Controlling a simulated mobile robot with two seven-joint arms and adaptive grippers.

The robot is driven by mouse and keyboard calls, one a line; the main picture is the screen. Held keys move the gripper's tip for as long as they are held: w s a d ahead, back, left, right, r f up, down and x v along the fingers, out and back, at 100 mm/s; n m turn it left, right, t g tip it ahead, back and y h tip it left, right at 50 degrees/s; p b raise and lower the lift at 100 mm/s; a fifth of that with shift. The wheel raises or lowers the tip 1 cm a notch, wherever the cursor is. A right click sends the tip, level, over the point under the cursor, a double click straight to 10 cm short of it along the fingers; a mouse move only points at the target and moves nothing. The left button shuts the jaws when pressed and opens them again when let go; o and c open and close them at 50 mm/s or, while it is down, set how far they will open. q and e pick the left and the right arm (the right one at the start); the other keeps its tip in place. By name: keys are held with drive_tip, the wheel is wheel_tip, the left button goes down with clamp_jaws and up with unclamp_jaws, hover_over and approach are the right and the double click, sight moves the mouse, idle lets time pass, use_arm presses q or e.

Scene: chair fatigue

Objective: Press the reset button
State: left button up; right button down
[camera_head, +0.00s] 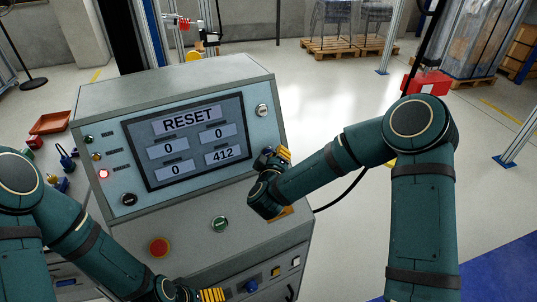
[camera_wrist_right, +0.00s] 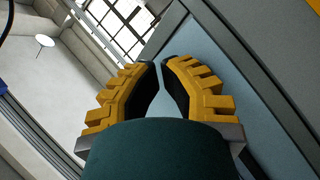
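A grey control console (camera_head: 160,105) stands in front of me, its screen (camera_head: 185,140) showing "RESET" above several number boxes, one reading 412. Around the screen are a pale round button (camera_head: 262,110), a black button (camera_head: 129,199) and a lit red lamp (camera_head: 103,174). Below are a green button (camera_head: 219,224) and a red mushroom button (camera_head: 159,247). Their small labels are unreadable, so I cannot tell which is reset. My right gripper (camera_head: 283,155) is by the console's right edge, below the pale button; its fingertips (camera_wrist_right: 160,64) are nearly together, empty. My left gripper (camera_head: 212,295) is low and partly cut off.
A drawer-like lower panel (camera_head: 265,275) has small blue, yellow and white buttons. A black cable (camera_head: 345,190) runs right of the console. A red box (camera_head: 427,82) and pallets (camera_head: 345,47) stand behind; the floor between is open.

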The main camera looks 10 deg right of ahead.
drive_tip(key=shift+w, duration=0.1)
idle(1.2)
drive_tip(key=shift+w+a+f, duration=0.1)
drive_tip(key=shift+w+a, duration=0.05)
drive_tip(key=shift+w, duration=0.15)
drive_tip(key=shift+w+f, duration=0.1)
drive_tip(key=shift+w, duration=0.25)
idle(0.7)
idle(0.3)
drive_tip(key=shift+s+r, duration=0.2)
drive_tip(key=shift+s, duration=0.55)
drive_tip(key=shift+s+d+r+p, duration=0.15)
drive_tip(key=shift+s+d+r, duration=0.1)
drive_tip(key=shift+s, duration=0.55)
drive_tip(key=shift+s+d+r+p, duration=0.15)
drive_tip(key=shift+s+d+p, duration=0.05)
drive_tip(key=shift+s, duration=0.55)
drive_tip(key=shift+s+d+r+p, duration=0.15)
drive_tip(key=shift+s+d+r, duration=0.1)
drive_tip(key=shift+s, duration=0.55)
